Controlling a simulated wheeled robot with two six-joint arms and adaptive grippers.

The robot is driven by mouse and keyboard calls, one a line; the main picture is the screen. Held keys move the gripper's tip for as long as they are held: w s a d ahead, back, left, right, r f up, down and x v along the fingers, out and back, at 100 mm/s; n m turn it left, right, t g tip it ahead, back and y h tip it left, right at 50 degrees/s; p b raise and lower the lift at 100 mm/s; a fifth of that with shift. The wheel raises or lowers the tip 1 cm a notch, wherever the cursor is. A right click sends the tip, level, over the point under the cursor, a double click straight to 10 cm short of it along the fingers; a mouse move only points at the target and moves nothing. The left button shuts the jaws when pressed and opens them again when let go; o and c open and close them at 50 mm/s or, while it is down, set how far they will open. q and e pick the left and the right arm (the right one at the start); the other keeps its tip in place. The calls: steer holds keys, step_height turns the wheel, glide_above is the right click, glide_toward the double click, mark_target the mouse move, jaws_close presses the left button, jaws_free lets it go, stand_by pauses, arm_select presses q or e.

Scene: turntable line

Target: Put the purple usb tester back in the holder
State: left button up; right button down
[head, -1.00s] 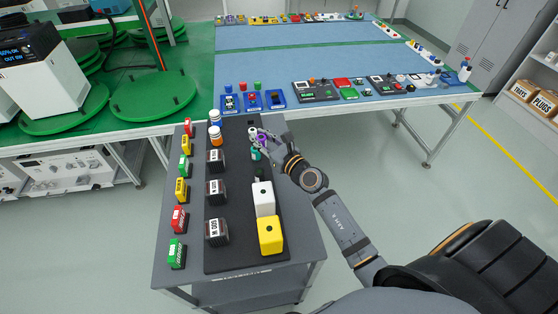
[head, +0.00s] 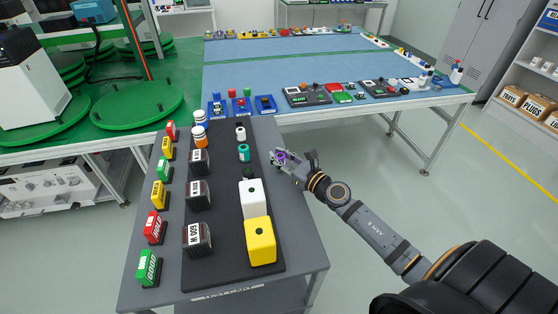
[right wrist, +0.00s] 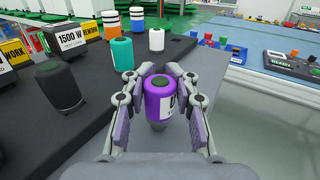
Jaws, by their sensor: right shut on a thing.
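My right gripper (head: 280,158) is shut on the purple usb tester (right wrist: 159,100), a purple cylinder with a dark top and a pale label. The right wrist view shows it upright between both fingers (right wrist: 158,112). It is in the air by the cart's right edge, to the right of the dark board (head: 222,240). On that board stand a white cylinder (head: 240,133), a teal cylinder (head: 244,153) and a black cylinder (right wrist: 58,86). I cannot tell which part is the holder or make out an empty place. My left gripper is not in view.
The grey cart (head: 300,250) also carries a white block (head: 252,199), a yellow block (head: 261,242), dark weights (head: 197,239) and a row of coloured blocks at left. The blue-topped table (head: 300,65) stands behind. Floor to the cart's right is clear.

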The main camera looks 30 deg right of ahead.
steer(key=c, duration=1)
jaws_free()
steer(key=shift+f, duration=0.1)
steer(key=shift+c, duration=0.2)
